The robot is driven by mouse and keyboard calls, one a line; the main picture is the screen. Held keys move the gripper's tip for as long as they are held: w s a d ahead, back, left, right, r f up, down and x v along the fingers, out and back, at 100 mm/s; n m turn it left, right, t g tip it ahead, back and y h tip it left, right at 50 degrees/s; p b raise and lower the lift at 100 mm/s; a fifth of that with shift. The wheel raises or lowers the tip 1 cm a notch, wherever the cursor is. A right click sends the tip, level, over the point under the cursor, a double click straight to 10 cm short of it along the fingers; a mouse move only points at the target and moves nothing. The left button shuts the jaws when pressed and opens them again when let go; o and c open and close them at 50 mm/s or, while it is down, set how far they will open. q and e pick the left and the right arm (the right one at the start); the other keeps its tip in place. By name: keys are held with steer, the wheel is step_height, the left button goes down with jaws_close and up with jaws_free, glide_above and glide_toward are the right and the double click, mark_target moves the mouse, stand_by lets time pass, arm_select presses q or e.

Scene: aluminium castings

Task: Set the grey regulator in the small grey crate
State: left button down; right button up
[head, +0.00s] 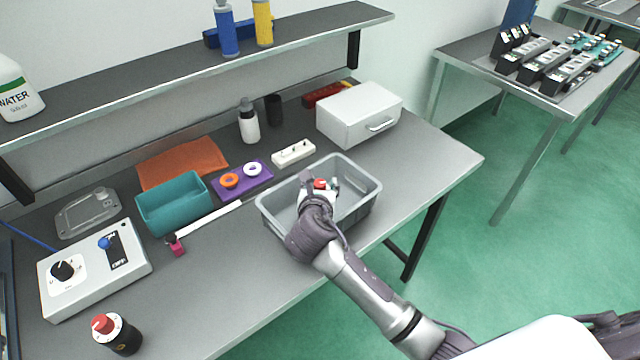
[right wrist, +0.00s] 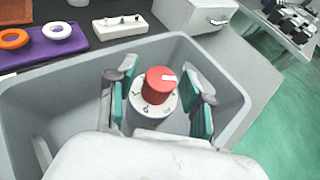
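The grey regulator (right wrist: 142,118), with a red knob and a pale dial, stands upright inside the small grey crate (right wrist: 62,112). Its red knob also shows in the head view (head: 320,184). My right gripper (right wrist: 160,105) reaches down into the crate (head: 372,190), one finger on each side of the regulator. My left gripper is not in view.
A black regulator with a red knob (head: 120,338) stands at the front left, near a control box (head: 125,262). Left of the crate are a teal bin (head: 172,205) and a purple holder (head: 262,180).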

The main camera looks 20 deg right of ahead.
steer(key=shift+r, duration=0.1)
steer(key=shift+s+a+r, duration=0.1)
steer(key=shift+s, duration=0.05)
steer(key=v, duration=1.1)
steer(key=shift+s+a+r+b, duration=0.1)
steer(key=shift+s+r+b, duration=0.05)
steer(key=shift+s+b, duration=0.25)
steer(key=shift+w, duration=0.1)
